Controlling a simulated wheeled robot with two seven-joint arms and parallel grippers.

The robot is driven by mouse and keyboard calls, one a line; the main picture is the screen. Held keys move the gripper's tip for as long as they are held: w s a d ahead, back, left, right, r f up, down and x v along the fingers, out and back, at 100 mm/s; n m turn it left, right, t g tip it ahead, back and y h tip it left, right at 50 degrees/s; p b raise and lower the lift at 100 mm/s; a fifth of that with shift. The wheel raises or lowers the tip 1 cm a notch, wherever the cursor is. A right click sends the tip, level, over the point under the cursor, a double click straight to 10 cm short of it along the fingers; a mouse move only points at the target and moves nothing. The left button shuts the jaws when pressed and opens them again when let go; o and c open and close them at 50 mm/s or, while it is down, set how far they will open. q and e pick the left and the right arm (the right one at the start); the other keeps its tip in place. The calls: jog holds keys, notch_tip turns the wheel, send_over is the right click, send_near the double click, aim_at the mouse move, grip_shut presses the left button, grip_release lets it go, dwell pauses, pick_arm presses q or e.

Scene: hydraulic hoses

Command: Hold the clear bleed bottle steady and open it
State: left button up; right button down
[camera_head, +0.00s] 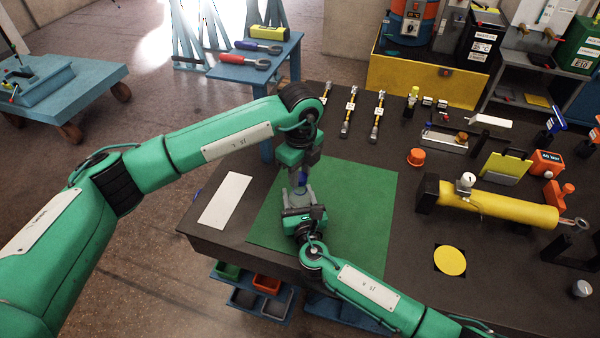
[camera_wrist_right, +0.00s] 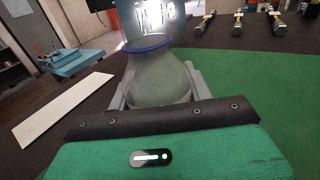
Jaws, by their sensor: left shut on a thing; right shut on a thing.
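The clear bleed bottle (camera_wrist_right: 160,80) stands upright over the green mat (camera_head: 355,205), with a blue ring (camera_wrist_right: 147,43) at its neck. In the head view it is mostly hidden between the two grippers. My right gripper (camera_head: 301,196) is shut around the bottle's body; its grey fingers show on both sides of the bottle in the right wrist view. My left gripper (camera_head: 302,176) comes from above and is shut at the top of the bottle, on the blue cap. The cap is mostly hidden by its fingers.
A white strip (camera_head: 225,199) lies left of the mat. A yellow cylinder (camera_head: 500,205), an orange cap (camera_head: 416,157) and a yellow disc (camera_head: 450,261) are to the right. Several hoses (camera_head: 349,112) lie behind the mat. The mat's right part is clear.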

aim_at(300, 176)
pick_arm(q)
jog(key=shift+r, duration=1.8)
pick_arm(e)
jog(key=c, duration=0.5)
grip_release()
